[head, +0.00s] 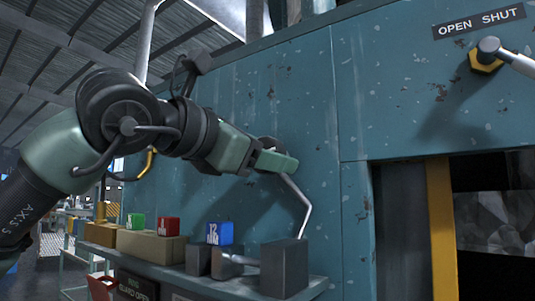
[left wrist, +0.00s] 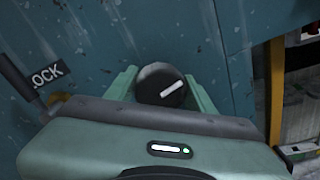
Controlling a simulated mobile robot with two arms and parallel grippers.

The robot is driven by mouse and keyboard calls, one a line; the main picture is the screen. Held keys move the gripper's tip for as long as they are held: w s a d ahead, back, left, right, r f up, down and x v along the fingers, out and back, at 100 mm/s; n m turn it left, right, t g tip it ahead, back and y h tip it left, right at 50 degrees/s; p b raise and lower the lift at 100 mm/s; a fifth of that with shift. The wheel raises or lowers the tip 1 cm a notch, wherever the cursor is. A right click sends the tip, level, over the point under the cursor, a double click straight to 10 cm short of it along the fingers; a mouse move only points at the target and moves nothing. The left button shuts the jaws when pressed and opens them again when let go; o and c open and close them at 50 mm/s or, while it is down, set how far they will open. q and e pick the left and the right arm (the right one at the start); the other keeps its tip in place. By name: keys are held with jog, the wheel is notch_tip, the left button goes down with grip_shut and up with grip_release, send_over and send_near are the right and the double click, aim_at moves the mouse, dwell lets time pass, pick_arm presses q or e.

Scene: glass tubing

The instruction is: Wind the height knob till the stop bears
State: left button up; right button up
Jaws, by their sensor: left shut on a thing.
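The round black knob (left wrist: 172,88) with a white index bar sits on the blue panel in the left wrist view. The bar lies tilted, its right end higher. My left gripper (left wrist: 160,90) is shut on the knob, one green finger on each side. In the head view my left gripper (head: 275,160) is at the blue panel, and a dark edge of the knob (head: 267,142) shows behind the fingers. I cannot make out which part is the stop, or whether it bears on anything. My right gripper is not in view.
A bent pale rod (head: 306,203) runs down from below the gripper towards a grey block (head: 284,268) on the shelf. Colored cubes and cardboard boxes (head: 150,247) stand farther left. A lever (head: 487,58) under the OPEN SHUT plate (head: 478,21) juts out. A LOCK plate (left wrist: 47,74) is left of the knob.

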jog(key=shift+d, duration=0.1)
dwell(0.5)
pick_arm(q)
jog(key=o, duration=1.4)
jog(key=shift+c, duration=0.2)
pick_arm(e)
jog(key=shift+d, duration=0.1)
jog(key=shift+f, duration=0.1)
pick_arm(q)
jog(key=shift+s+a, duration=0.2)
jog(key=b+v, duration=0.3)
jog(key=v, duration=0.4)
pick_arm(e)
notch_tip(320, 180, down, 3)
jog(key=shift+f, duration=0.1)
